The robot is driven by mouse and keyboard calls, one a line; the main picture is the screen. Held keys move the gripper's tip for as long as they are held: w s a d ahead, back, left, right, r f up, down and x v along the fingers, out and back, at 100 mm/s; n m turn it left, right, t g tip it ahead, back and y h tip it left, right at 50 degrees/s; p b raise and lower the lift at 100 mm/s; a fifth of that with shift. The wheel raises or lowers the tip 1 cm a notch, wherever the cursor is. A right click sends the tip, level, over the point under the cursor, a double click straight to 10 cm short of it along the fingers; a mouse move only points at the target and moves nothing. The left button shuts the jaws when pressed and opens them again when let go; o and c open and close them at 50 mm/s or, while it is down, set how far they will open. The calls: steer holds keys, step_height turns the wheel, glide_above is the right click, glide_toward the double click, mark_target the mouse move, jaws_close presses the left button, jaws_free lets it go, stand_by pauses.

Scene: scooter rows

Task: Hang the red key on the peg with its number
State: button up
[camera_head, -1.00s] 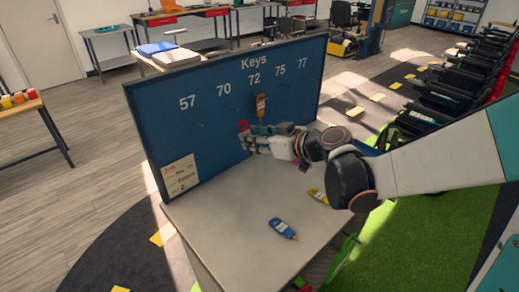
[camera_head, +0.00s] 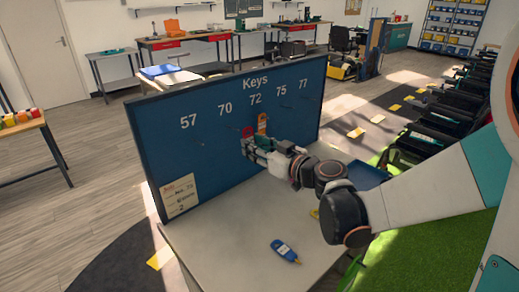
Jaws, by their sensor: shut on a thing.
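The blue key board (camera_head: 170,155) carries the numbers 57, 70, 72, 75 and 77 along its top, with thin pegs below them. My gripper (camera_head: 249,146) is shut on the red key (camera_head: 247,132), close in front of the board. In the picture the red key is below and between the numbers 70 and 72. Its lower part is hidden by my fingers. I cannot tell whether it touches a peg or the board. An orange key (camera_head: 262,123) hangs under 72, just right of the red key. The number on the red key is too small to read.
A blue key (camera_head: 284,251) lies on the grey table top (camera_head: 225,245). A yellow key (camera_head: 314,213) lies partly hidden behind my arm. A paper note (camera_head: 180,196) is on the board's lower left. The table's front left is clear.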

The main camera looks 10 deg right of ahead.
steer(key=shift+x, duration=3)
steer(key=shift+c, duration=0.2)
steer(key=shift+w+a+f+b, duration=0.4)
steer(key=shift+w+f+b, duration=0.15)
steer(key=shift+b, duration=0.2)
steer(key=shift+c, duration=0.4)
steer(key=o, duration=1)
steer(key=shift+s, duration=0.1)
